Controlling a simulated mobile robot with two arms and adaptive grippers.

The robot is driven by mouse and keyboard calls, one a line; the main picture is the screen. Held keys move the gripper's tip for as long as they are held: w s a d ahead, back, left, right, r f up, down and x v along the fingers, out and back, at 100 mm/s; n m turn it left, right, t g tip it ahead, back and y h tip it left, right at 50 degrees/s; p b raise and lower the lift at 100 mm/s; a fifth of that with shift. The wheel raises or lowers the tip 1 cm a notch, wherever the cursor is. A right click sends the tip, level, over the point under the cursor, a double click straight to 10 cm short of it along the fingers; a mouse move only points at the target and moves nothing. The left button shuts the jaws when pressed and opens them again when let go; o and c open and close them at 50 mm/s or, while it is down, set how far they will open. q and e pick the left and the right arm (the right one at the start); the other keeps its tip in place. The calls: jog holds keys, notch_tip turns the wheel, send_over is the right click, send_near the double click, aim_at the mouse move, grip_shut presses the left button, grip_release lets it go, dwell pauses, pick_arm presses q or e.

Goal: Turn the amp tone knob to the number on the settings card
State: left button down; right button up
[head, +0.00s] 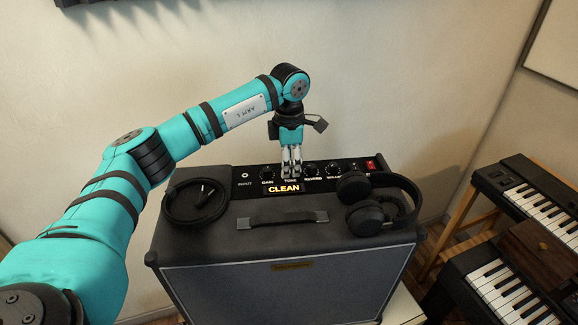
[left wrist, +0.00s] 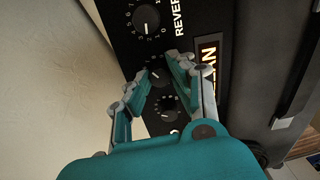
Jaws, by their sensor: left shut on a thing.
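The black amp (head: 215,258) stands below my left arm, with a black control panel along the back of its top. My left gripper (head: 291,170) points down at the panel, above the TONE label, and hides the tone knob in the head view. In the left wrist view, the tone knob (left wrist: 159,75) shows between the fingers of my left gripper (left wrist: 160,68), which is shut on it. The number its pointer marks is too small to tell. No settings card with a number can be made out. My right gripper is out of view.
The gain knob (head: 267,174) and reverb knob (head: 312,169) flank the tone knob closely. A lit CLEAN sign (head: 284,188) sits just in front. Headphones (head: 366,216) and a coiled cable (head: 195,220) lie on the amp top. Keyboards (head: 510,290) stand right.

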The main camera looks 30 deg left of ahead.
pick_arm(q)
jog(key=shift+r, duration=0.1)
dwell(0.4)
jog(key=c, duration=1.4)
grip_release()
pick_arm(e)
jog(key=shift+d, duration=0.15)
pick_arm(q)
notch_tip(320, 180, up, 12)
